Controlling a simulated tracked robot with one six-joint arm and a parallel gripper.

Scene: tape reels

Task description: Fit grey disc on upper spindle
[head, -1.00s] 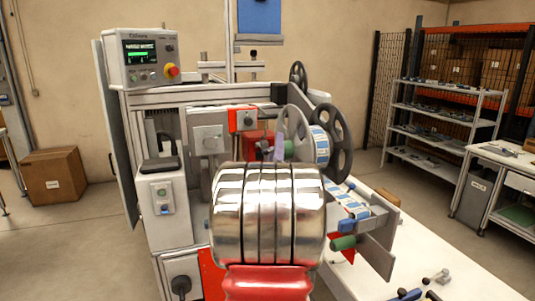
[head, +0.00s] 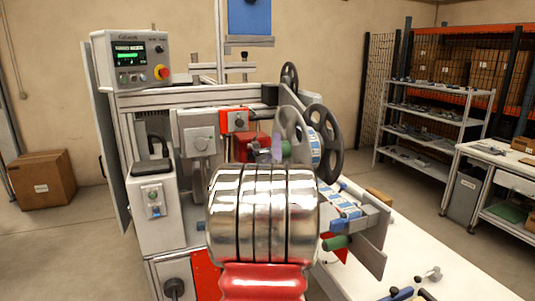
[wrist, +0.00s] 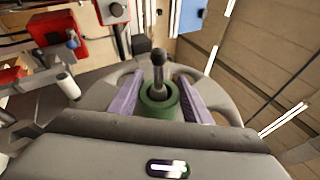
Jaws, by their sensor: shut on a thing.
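The light grey disc (head: 292,122) is at the upper reel of the machine, in front of the label roll (head: 316,152) and a dark grey spoked disc (head: 334,145). In the wrist view the grey disc (wrist: 220,108) spreads wide behind its green hub (wrist: 159,101). My gripper (wrist: 157,96) is shut on this hub, with a purple finger on each side. The upper spindle, a dark rod with a round tip (wrist: 158,57), shows at the hub's opening. I cannot tell how far the disc sits on it. My shiny arm hides the machine's lower front.
A green knob (head: 335,243) and grey plates stand below the reel. The white table (head: 440,270) has small loose parts. Shelves (head: 435,115) stand at the back right.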

